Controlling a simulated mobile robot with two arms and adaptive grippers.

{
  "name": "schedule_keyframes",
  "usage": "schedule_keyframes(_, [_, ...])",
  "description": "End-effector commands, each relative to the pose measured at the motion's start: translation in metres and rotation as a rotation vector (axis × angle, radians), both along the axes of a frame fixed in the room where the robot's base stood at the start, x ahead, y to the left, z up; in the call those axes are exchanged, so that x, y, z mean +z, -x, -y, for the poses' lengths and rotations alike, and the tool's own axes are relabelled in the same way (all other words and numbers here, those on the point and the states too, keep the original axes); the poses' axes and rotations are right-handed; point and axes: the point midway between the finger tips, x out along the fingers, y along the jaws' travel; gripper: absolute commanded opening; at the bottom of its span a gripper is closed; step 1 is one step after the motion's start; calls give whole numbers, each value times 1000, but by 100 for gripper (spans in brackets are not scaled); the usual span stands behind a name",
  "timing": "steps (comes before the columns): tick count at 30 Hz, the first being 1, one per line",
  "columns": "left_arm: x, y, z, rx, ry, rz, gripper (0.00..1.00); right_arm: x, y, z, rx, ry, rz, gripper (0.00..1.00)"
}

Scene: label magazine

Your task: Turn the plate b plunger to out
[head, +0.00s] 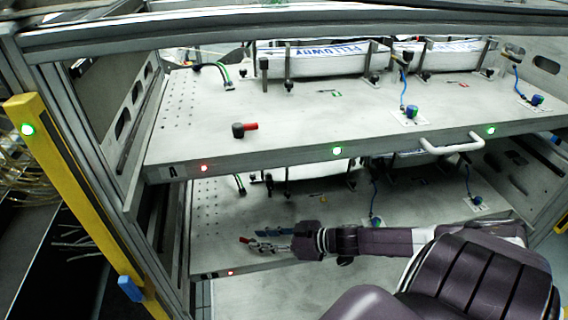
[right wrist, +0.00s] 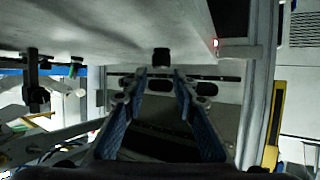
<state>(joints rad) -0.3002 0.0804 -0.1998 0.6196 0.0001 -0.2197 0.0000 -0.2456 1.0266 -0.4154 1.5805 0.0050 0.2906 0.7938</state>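Plate b is the lower grey plate (head: 222,222), below plate A. Its plunger (head: 245,240) shows as a small red handle near the front left of that plate, its body mostly hidden by my gripper. My right gripper (head: 262,243) reaches in from the right, low over plate b, fingertips close to the plunger. In the right wrist view, the two blue-padded fingers (right wrist: 160,82) are apart with nothing held between them. A black round knob (right wrist: 160,57), seemingly the plunger's body, is just ahead of and between the tips; contact cannot be told. My left gripper is out of view.
Plate A (head: 300,115) overhangs plate b and carries its own plunger with red handle (head: 243,129), clamps and white label trays (head: 320,60). A white handle (head: 452,145) juts from its front edge. A yellow post (head: 75,190) stands at left.

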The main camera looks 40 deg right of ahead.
Motion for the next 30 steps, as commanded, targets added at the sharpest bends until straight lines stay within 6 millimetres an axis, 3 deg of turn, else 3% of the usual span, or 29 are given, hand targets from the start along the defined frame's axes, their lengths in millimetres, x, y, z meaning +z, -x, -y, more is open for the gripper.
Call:
schedule_keyframes(18, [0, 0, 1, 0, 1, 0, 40, 24, 55, 30, 0, 1, -3, 26])
schedule_keyframes(30, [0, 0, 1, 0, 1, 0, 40, 32, 65, 37, 0, 0, 1, 26])
